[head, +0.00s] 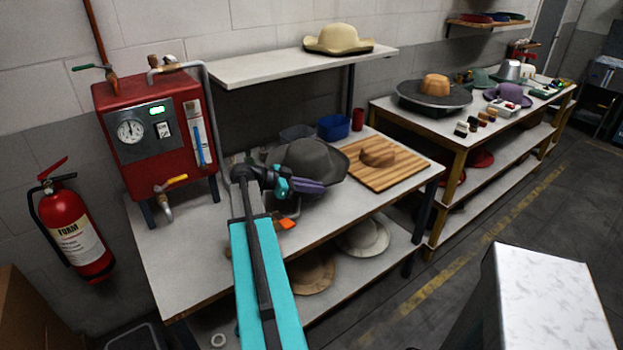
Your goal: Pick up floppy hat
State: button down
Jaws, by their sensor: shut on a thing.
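A dark grey floppy hat (313,155) with a drooping brim is on the near workbench (195,255), left of a wooden board. My gripper (296,187) is at the hat's near left brim, shut on it. The fingertips are small here, and my arm hides part of the bench and of the hat's left side. I cannot tell whether the hat is lifted off the bench.
The wooden board (400,180) holds a brown hat form (377,156). A blue bin (334,127) and red cup (358,119) stand behind. A red steam boiler (150,125) is at left. A shelf (240,72) with a cream hat (338,38) hangs above.

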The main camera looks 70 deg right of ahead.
jog(key=shift+r, duration=0.1)
notch_tip(320, 180, up, 10)
jog(key=b, duration=0.2)
jog(key=shift+b, duration=0.35)
dwell(0.8)
notch_tip(320, 180, up, 10)
jog(key=p, duration=0.2)
dwell(1.4)
dwell(0.4)
